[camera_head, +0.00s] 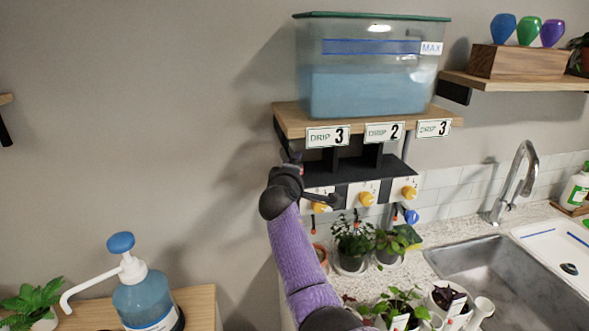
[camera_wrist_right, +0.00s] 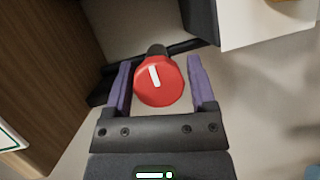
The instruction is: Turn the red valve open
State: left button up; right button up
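The red valve (camera_wrist_right: 160,82) is a round red knob with a white bar mark, on a dark stem, in the right wrist view. The bar is nearly upright there, leaning slightly. My right gripper (camera_wrist_right: 159,64) is open, with its two purple fingers on either side of the knob and narrow gaps showing. In the head view my purple right arm reaches up to the left end of the drip shelf, and its black wrist hides most of the valve. My left gripper is not in view.
A blue water tank (camera_head: 370,70) stands on the wooden shelf (camera_head: 290,120) above. Several yellow knobs (camera_head: 366,199) and a blue knob (camera_head: 411,216) hang below the shelf. Potted plants (camera_head: 352,240) and a sink (camera_head: 500,280) are lower right; a pump bottle (camera_head: 145,300) is lower left.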

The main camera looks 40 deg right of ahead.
jog(key=shift+o, duration=1.2)
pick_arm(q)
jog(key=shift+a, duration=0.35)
pick_arm(e)
jog(key=shift+r, duration=0.1)
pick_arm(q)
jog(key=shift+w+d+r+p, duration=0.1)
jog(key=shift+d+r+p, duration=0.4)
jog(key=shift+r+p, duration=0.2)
pick_arm(e)
jog(key=v, duration=1)
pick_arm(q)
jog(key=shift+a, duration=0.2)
pick_arm(e)
jog(key=shift+w, duration=0.1)
